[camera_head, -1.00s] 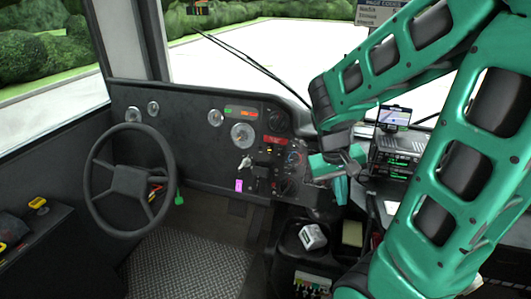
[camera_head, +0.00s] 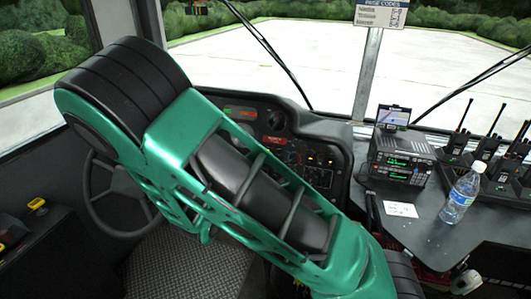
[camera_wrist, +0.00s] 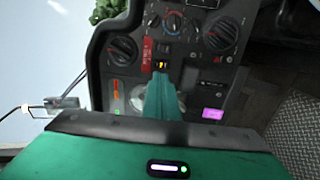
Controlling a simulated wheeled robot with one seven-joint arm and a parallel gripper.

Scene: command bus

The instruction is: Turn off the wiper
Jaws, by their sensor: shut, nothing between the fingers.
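The two windshield wipers are thin black arms, one at the left (camera_head: 272,50) and one at the right (camera_head: 462,86) in the head view. The black dashboard panel (camera_head: 325,160) is partly covered by my green arm. In the wrist view my gripper (camera_wrist: 163,76) is shut and empty, its tips close to a small amber-lit switch (camera_wrist: 161,65). Whether they touch it cannot be told. A red label (camera_wrist: 147,54) is beside the switch. Round knobs (camera_wrist: 122,50) (camera_wrist: 173,22) (camera_wrist: 220,37) lie around it. No wiper label is readable. My gripper is hidden in the head view.
The steering wheel (camera_head: 92,205) is at the left, partly behind my arm. A radio unit (camera_head: 400,160), a water bottle (camera_head: 461,195) and several handheld radios (camera_head: 487,150) stand on the right console. In the wrist view a pink-lit switch (camera_wrist: 212,114) is right of my fingers.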

